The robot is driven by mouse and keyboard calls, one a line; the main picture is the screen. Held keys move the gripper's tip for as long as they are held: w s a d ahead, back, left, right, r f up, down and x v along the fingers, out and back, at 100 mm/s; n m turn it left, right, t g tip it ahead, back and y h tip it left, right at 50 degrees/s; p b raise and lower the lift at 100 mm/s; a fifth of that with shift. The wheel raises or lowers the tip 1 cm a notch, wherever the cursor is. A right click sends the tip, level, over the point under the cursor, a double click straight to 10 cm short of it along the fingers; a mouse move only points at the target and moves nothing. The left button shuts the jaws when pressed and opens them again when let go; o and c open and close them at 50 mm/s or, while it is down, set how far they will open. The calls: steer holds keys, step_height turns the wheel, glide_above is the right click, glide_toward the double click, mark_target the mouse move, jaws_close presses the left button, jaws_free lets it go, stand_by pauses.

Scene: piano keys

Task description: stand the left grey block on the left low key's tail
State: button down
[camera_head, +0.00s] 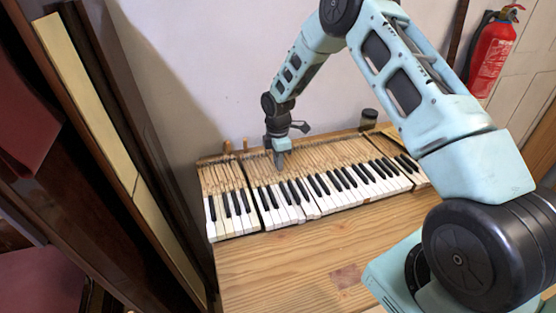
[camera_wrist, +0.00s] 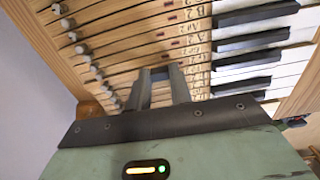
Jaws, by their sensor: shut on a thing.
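My gripper (camera_head: 280,166) is over the wooden key tails behind the black keys, left of the middle of the keyboard. In the wrist view my gripper (camera_wrist: 163,86) is shut on a small dark grey block (camera_wrist: 160,73), mostly hidden between the fingers. Whether the block touches the tails below cannot be told. The low keys (camera_head: 232,226) are at the keyboard's left end, with their bare wooden tails (camera_head: 222,178) behind them. I cannot tell which is the left low key. No other grey block is clearly made out in the head view.
The keyboard rests on a wooden table (camera_head: 290,262) with clear room in front. Small grey round pegs (camera_wrist: 96,69) line the tail ends. A dark jar (camera_head: 369,118) stands behind the keys. A wall is close behind, and a red fire extinguisher (camera_head: 492,55) hangs at the right.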

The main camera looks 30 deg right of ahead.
steer(key=shift+f, duration=0.35)
stand_by(0.3)
steer(key=c, duration=1.6)
jaws_free()
steer(key=shift+r, duration=0.15)
steer(key=shift+r+p, duration=0.65)
steer(key=shift+r, duration=0.35)
steer(key=o, duration=0.6)
steer(key=shift+c, duration=0.2)
